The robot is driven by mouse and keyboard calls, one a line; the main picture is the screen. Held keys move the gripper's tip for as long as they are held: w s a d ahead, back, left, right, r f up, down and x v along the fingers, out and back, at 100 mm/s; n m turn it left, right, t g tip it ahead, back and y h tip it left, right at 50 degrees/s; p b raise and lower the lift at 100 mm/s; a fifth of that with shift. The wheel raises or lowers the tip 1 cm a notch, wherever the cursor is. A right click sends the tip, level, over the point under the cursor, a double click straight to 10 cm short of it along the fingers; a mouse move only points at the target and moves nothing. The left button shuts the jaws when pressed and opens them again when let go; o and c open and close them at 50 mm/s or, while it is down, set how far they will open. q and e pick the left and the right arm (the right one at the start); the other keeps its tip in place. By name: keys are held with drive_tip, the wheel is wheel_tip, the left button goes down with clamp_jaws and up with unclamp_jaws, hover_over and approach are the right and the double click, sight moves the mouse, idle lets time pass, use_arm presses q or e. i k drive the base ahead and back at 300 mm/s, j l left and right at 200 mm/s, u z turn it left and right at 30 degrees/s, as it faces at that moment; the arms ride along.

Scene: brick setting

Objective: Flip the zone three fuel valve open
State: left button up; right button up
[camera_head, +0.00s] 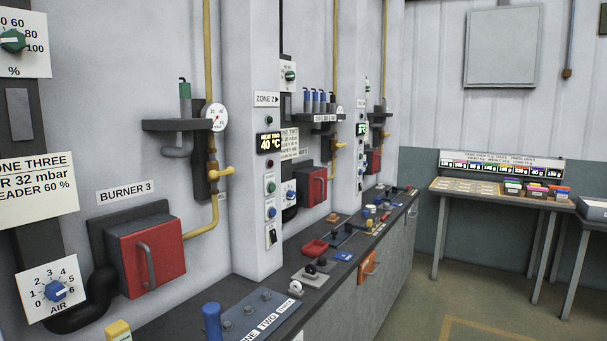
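The zone three placard (37,190) is on the left, beside the "BURNER 3" label (125,192). A yellow fuel pipe (208,60) runs down the wall and bends to the red burner box (150,255). On this pipe is a valve with a yellow lever (221,172). The lever points out to the right, crosswise to the upright pipe. A round gauge (215,116) is above the valve. Neither of my grippers is in view.
A dark-topped bench (280,310) runs along the wall below, with a blue upright handle (212,321) and several small items. A white pillar (257,200) with knobs stands right of the valve. A table (480,192) is at the far right; the floor between is clear.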

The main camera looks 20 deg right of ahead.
sight(214, 175)
drive_tip(key=z, duration=0.3)
drive_tip(key=i+l+z, duration=0.1)
drive_tip(key=i+l, duration=0.5)
drive_tip(key=l, duration=0.2)
drive_tip(key=i+l+z, duration=0.1)
drive_tip(key=i+l, duration=0.5)
drive_tip(key=l, duration=0.2)
